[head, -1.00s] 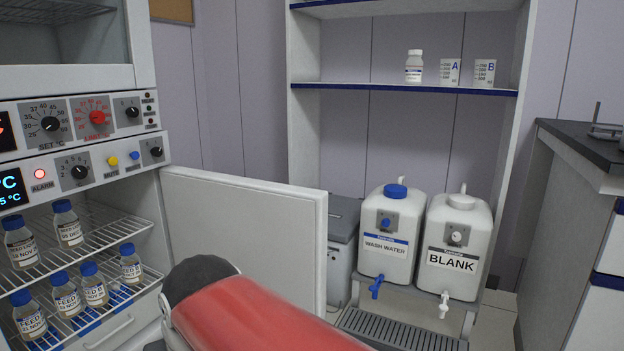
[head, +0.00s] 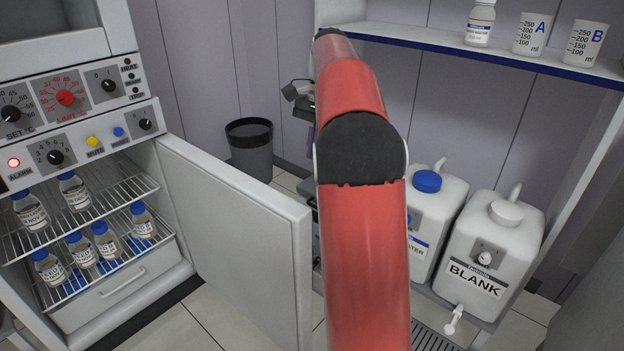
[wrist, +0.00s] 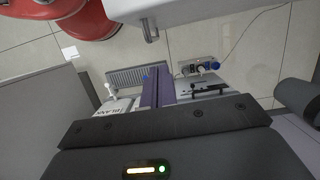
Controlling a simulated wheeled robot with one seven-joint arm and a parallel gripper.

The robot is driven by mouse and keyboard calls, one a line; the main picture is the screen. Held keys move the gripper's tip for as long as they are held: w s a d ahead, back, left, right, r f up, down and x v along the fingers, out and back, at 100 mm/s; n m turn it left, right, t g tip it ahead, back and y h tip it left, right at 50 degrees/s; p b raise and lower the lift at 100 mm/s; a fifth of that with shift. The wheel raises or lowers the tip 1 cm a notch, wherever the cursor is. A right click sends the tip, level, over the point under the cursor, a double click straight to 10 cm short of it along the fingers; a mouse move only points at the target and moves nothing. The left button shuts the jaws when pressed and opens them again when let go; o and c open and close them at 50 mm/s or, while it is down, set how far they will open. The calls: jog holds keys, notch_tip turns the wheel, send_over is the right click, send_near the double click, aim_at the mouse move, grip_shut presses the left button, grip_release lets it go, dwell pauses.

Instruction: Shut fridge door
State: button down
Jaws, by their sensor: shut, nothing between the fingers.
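The white fridge door (head: 235,235) stands wide open in the head view, swung out to the right of the fridge (head: 85,155). Bottles with blue caps (head: 78,248) stand on its wire racks. My red arm reaches up past the door's free edge. My gripper (head: 311,132) is beyond the door, higher than its top edge, and mostly hidden behind my arm. In the wrist view its purple fingers (wrist: 158,86) are together with nothing between them. No contact with the door shows. I cannot clearly make out the door in the wrist view.
A dark bin (head: 249,148) stands on the floor behind the door. The BLANK canister (head: 487,250) and a blue-capped canister (head: 438,210) stand right of my arm, below a shelf (head: 490,50) with a bottle and cups A and B. Tiled floor is clear before the fridge.

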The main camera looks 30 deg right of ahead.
jog(key=s+a+f+b, duration=0.2)
jog(key=a+f, duration=0.4)
jog(key=f, duration=0.3)
jog(key=shift+s+a+f+b, duration=0.15)
jog(key=shift+s+f+b, duration=0.05)
jog(key=shift+b, duration=0.1)
